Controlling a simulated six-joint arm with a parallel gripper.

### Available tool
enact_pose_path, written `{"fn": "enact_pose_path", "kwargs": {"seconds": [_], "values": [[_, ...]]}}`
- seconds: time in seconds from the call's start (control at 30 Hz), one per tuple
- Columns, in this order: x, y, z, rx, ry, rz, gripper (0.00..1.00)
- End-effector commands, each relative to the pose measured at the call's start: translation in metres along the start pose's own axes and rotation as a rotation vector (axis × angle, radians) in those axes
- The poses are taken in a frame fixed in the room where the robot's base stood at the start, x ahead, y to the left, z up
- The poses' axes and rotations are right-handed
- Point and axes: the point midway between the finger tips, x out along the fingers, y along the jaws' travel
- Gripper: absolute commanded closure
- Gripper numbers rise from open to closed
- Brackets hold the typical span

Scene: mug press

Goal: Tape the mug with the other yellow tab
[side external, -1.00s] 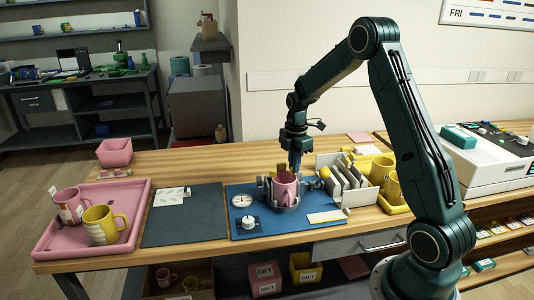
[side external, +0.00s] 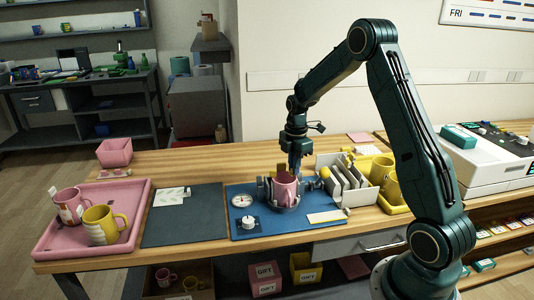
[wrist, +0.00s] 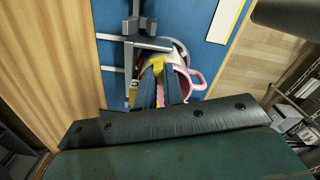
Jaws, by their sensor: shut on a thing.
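The pink mug (side external: 287,188) stands in the grey press (side external: 264,187) on the blue mat (side external: 240,191). It also shows in the wrist view, with its handle (wrist: 195,79) to the right. My gripper (side external: 295,168) points down at the mug's rim. In the wrist view its blue fingers (wrist: 158,80) are shut on a yellow tab (wrist: 158,68) over the mug. Another yellow piece (wrist: 133,92) shows left of the fingers. The tab's lower end and the mug's near side are partly hidden by the fingers.
A pink tray (side external: 48,240) with a pink mug and a yellow mug (side external: 101,226) stands at the left. A rack of grey panels (side external: 345,180) and a yellow tray (side external: 397,208) with yellow mugs stand to the right. A round dial (side external: 242,201) lies left of the press. The dark mat (side external: 185,225) is mostly clear.

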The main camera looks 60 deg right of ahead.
Motion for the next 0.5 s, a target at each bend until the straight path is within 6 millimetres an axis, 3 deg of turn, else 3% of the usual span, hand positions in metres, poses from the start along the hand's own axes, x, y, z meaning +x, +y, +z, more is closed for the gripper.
{"fn": "enact_pose_path", "kwargs": {"seconds": [0.47, 0.5], "values": [[0.0012, -0.0003, -0.0001, 0.0, 0.0, -0.001, 1.0], [0.0012, -0.0003, -0.0001, 0.0, 0.0, -0.002, 0.83]]}}
